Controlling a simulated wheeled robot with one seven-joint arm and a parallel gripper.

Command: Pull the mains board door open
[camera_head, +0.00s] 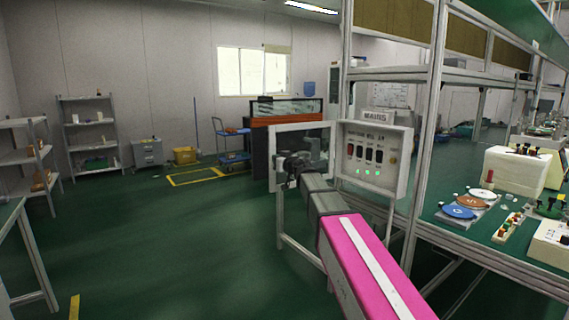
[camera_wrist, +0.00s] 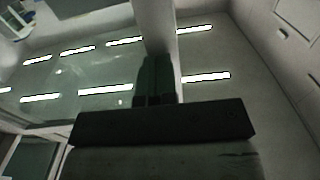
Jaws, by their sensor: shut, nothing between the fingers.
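The mains board (camera_head: 374,160) is a white box on a frame post, with a sign on top. Its front shows dark switches and green lights. Its door, a clear pane in a pale frame (camera_head: 300,127), stands swung out at the board's left side, so the switches are uncovered. My gripper (camera_head: 290,163) is in front of the door's lower left part and hides some of it. In the wrist view, my gripper's dark fingers (camera_wrist: 154,80) are shut together and empty, over a pale upright strip beside a reflective pane (camera_wrist: 60,85). I cannot tell whether they touch it.
A workbench (camera_head: 500,264) with discs and instruments stands at the right, with metal uprights near the board. A blue trolley (camera_head: 234,155) and yellow bin (camera_head: 185,155) are at the back. Shelves (camera_head: 90,135) line the left. The green floor left of my arm is clear.

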